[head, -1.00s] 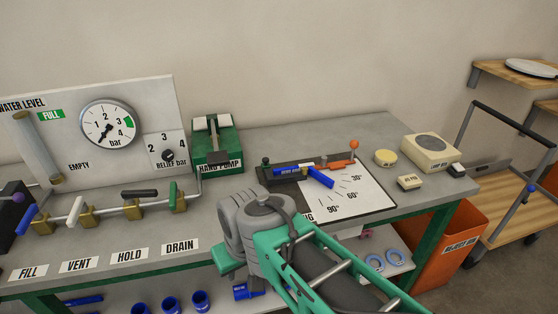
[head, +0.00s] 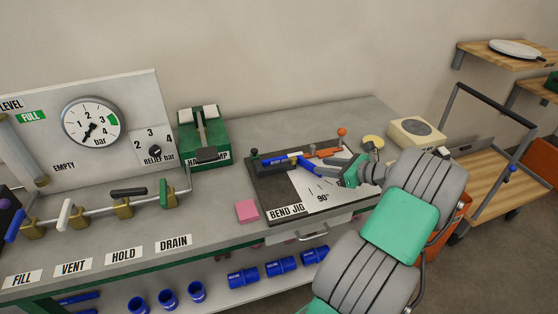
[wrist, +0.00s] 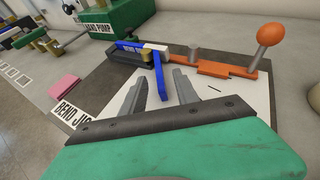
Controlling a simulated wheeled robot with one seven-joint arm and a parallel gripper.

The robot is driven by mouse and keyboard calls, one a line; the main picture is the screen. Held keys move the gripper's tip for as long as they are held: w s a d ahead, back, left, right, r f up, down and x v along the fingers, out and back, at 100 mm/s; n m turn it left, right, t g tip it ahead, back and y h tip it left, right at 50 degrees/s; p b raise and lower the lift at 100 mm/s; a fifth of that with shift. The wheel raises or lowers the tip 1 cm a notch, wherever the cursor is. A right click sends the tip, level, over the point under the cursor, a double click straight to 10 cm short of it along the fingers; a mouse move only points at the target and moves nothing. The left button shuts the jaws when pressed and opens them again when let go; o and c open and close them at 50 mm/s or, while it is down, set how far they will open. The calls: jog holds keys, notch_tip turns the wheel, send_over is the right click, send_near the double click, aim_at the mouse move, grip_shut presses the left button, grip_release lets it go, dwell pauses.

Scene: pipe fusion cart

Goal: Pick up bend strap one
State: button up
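The bend strap (head: 281,161) is blue and lies in the bend jig (head: 264,188) on the bench. In the wrist view the strap (wrist: 159,76) has a pale label and a leg bent toward me. My gripper (head: 304,168) is over the jig. Its two grey fingers are apart, one on each side of the bent leg in the wrist view (wrist: 161,74). I see gaps beside the leg, so the fingers do not look closed on it. I cannot tell how far down they reach around it.
An orange lever with a ball knob (wrist: 270,34) stands right of the strap. A pink block (head: 247,210) lies left of the jig. The green hand pump (head: 203,137) stands behind to the left. A cream round-topped device (head: 416,132) is at the right.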

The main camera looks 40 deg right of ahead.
aim_at(311, 164)
jog(key=p+x, duration=0.1)
jog(key=x, duration=0.5)
jog(key=shift+a+f, duration=0.1)
jog(key=shift+f, duration=0.15)
jog(key=shift+c, duration=0.6)
grip_shut()
